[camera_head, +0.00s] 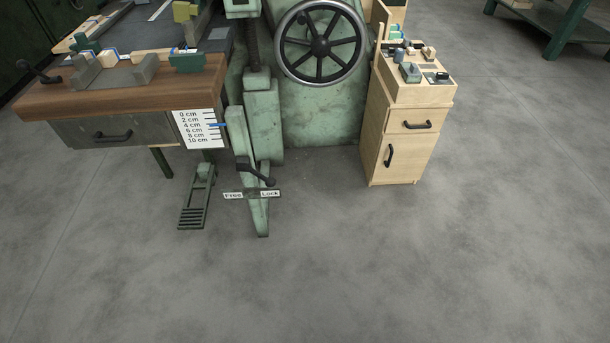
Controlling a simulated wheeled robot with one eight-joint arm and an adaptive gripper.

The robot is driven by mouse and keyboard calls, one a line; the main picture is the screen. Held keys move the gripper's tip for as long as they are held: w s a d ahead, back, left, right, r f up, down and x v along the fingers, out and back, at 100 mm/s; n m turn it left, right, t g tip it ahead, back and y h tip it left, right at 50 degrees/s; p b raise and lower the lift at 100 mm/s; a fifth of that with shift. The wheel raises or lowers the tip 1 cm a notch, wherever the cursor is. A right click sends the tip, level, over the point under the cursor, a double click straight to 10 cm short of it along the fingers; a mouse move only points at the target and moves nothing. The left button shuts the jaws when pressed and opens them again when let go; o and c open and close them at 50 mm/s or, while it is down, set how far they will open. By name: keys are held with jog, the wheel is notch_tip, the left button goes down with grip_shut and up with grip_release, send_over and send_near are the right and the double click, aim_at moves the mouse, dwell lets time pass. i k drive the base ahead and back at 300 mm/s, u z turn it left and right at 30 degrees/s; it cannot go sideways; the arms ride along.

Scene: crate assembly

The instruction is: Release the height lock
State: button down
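The height lock is a black lever (256,175) low on the green machine's column (240,140). Its knob end points right, just above the word Lock on the Free/Lock label plate (252,194). The word Free is at the plate's left end. A height scale (195,129) from 0 to 10 cm is on the front of the wooden table, with a blue pointer (217,125) near the 4 to 6 cm marks. My gripper is not in view.
A green foot pedal (194,204) is on the floor left of the lever. A large handwheel (320,45) is above right. A wooden cabinet (400,140) stands right. The table (120,95) with a drawer is left. The grey floor (330,260) in front is clear.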

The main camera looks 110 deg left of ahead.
aim_at(243, 163)
jog(key=i, duration=1.2)
jog(key=u, duration=3.85)
jog(key=i, duration=1)
jog(key=z, duration=0.05)
